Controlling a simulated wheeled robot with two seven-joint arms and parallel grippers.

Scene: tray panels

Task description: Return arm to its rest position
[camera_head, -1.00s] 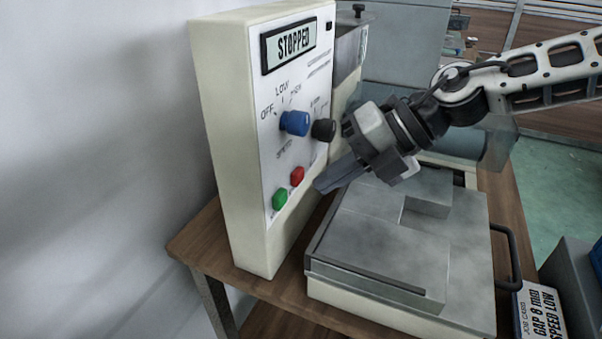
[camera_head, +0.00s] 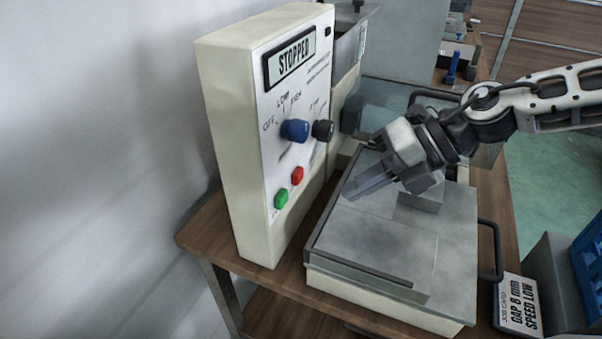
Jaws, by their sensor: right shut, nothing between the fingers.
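My right gripper (camera_head: 352,192) is shut and empty. It hangs above the grey metal tray (camera_head: 375,245) of the machine, pointing left and down, apart from the control panel (camera_head: 235,150). My right arm comes in from the right edge. The panel's display (camera_head: 291,57) reads STOPPED. Below it are a blue knob (camera_head: 295,130), a black knob (camera_head: 323,130), a red button (camera_head: 297,175) and a green button (camera_head: 281,198). My left gripper is not in view.
The machine stands on a wooden table (camera_head: 205,235) beside a white wall. A job card (camera_head: 518,305) reading GAP 8 mm, SPEED LOW is at the lower right, near a blue crate (camera_head: 590,265). A black handle (camera_head: 497,250) sticks out from the tray's right side.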

